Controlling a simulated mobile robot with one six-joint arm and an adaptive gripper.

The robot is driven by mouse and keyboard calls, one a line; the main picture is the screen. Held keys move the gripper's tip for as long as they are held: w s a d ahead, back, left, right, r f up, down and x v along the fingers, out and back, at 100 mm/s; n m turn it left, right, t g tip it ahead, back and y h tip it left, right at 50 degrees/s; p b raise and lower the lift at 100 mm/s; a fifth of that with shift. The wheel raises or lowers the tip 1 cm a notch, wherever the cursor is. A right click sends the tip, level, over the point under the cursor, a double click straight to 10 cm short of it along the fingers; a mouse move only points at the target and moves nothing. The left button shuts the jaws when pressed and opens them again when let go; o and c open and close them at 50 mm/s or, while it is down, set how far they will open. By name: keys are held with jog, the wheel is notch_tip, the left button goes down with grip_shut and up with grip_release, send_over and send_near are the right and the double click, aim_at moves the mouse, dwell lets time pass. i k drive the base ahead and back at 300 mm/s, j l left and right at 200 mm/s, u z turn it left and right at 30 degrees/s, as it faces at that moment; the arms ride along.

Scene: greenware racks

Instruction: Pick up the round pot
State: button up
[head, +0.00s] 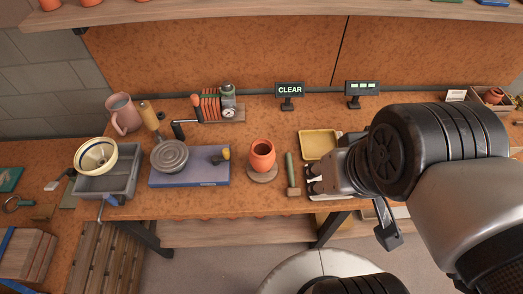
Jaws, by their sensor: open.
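The round pot (262,154) is a small orange-brown clay pot with an open dark mouth. It stands upright on a round grey-brown disc (262,175) near the front middle of the workbench. My gripper (313,180) is to the right of the pot, apart from it, with a mallet-like tool between them in the picture. The gripper is open, and I see nothing held in it. Another small clay pot (494,96) sits in a box at the far right.
The green-handled mallet (291,170) lies right of the pot. A yellow tray (318,145) is behind my gripper. A blue board (189,180) with a grey round piece (169,156) lies left. A pink pitcher (122,114) and a "CLEAR" display (289,90) stand at the back.

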aim_at(263, 155)
jog(key=i+l+z, duration=0.1)
jog(key=z, duration=0.45)
jog(key=j+z, duration=0.4)
jog(key=k+j+z, duration=0.1)
jog(key=j+z, duration=0.3)
jog(key=k+j+z, duration=0.15)
jog(key=j+z, duration=0.2)
jog(key=j, duration=0.15)
